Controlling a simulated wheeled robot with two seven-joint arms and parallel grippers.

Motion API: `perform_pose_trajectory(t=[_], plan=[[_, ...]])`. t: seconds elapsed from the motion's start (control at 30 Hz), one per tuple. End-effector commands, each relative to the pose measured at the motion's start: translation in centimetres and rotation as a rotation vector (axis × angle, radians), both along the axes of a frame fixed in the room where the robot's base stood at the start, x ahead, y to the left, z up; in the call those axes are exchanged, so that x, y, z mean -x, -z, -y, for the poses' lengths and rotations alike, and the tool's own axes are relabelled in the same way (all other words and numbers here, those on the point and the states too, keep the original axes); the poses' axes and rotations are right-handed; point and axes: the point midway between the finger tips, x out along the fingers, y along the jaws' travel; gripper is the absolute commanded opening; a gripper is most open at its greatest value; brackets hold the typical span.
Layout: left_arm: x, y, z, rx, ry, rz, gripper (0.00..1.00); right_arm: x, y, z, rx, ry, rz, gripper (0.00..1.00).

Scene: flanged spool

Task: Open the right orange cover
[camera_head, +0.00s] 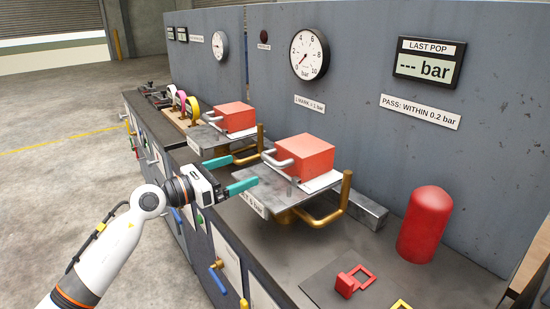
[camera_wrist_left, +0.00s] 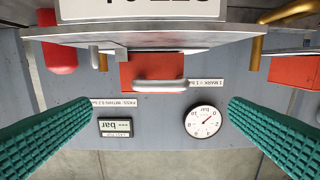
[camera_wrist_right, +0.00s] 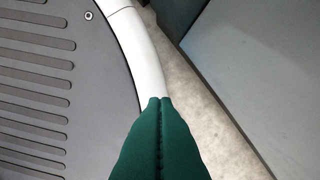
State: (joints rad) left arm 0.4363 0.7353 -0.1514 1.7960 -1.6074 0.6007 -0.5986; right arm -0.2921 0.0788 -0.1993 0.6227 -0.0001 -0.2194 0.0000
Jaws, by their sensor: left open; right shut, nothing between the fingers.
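The right orange cover (camera_head: 308,153), a red-orange box with a grey bar handle (camera_head: 276,161) on its near side, sits on a metal plate on the bench. It looks closed. My left gripper (camera_head: 244,170) is open, its teal fingers pointing at the handle side from a short distance. In the left wrist view, which is upside down, the cover (camera_wrist_left: 138,72) and handle (camera_wrist_left: 160,86) lie between the open fingers, apart from them. My right gripper (camera_wrist_right: 160,101) is shut and empty, away from the bench. What is under the cover is hidden.
A second orange cover (camera_head: 234,117) sits on a plate further left. Brass-coloured bars (camera_head: 325,214) stick out below the right plate. A red cylinder (camera_head: 425,224) stands at right, with a red clip (camera_head: 346,284) in front. A gauge (camera_head: 309,54) is on the back panel.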

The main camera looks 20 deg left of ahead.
Motion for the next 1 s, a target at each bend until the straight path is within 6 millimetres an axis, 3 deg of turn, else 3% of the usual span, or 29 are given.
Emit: perform_pose_trajectory(t=[0.17, 0.5, 0.93, 1.0], plan=[[-2.9, -0.4, 2.4, 0.008, 0.002, 0.000, 0.99, 2.2, -0.8, 0.1, 0.003, 0.000, -0.031, 0.00], [-7.3, -0.2, 5.7, 0.009, 0.000, -0.002, 0.99, 0.5, -1.4, 0.2, 0.002, -0.001, -0.008, 0.00], [-8.0, 0.0, 6.3, 0.007, 0.001, -0.003, 0.99, 0.5, -1.4, 0.1, 0.002, -0.002, -0.007, 0.00], [-8.0, 0.0, 6.3, 0.007, 0.001, -0.003, 0.88, 0.5, -1.4, 0.1, 0.002, -0.002, -0.007, 0.00]])
